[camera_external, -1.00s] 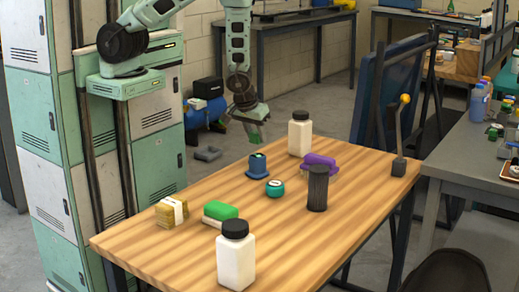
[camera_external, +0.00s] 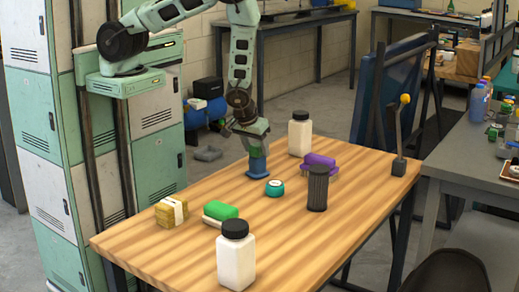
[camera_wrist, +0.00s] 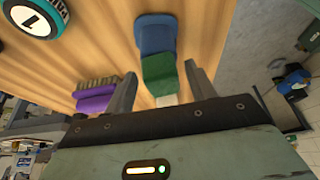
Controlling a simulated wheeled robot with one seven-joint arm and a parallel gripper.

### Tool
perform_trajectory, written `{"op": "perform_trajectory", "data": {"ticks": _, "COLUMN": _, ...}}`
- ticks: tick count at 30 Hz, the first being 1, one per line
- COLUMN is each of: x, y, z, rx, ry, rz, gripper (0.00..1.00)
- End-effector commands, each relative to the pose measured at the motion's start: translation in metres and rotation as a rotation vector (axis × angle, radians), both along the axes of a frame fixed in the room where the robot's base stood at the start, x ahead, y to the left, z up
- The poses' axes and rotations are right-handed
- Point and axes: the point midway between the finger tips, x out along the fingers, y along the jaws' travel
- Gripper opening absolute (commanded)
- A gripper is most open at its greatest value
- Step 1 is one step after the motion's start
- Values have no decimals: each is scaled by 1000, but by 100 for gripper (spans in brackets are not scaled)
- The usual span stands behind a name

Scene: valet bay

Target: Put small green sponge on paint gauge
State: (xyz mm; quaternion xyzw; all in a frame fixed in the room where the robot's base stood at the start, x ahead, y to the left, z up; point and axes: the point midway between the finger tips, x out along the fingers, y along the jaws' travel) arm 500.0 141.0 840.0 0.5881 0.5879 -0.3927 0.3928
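A small green block (camera_wrist: 160,75), which looks like the small green sponge, shows between my fingers in the wrist view, with a pale patch (camera_wrist: 166,100) at its near end. It overlaps a small blue object (camera_wrist: 155,33), possibly the paint gauge; I cannot be sure. In the external view the blue object (camera_external: 258,166) stands near the table's far left edge. My gripper (camera_external: 256,146) is right above it, pointing down. In the wrist view my gripper (camera_wrist: 161,70) is open, with a gap on each side of the green block. The contact underneath is hidden.
A teal round container (camera_external: 274,188), a purple brush (camera_external: 319,161), a dark ribbed cylinder (camera_external: 317,190) and a white bottle (camera_external: 300,134) stand nearby. Nearer are a larger green-and-white piece (camera_external: 221,212), a yellow bundle (camera_external: 171,212) and another white bottle (camera_external: 235,258). The table's right front is clear.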

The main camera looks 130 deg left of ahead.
Motion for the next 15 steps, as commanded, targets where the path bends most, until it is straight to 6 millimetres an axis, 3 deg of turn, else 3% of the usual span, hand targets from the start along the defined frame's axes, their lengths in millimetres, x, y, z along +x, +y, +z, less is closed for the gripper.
{"op": "perform_trajectory", "data": {"ticks": 8, "x": 1, "y": -1, "z": 6, "rx": 0, "ry": -1, "rz": -1, "gripper": 55}}
{"op": "perform_trajectory", "data": {"ticks": 15, "x": 2, "y": -14, "z": 37, "rx": 2, "ry": -5, "rz": -1, "gripper": 55}}
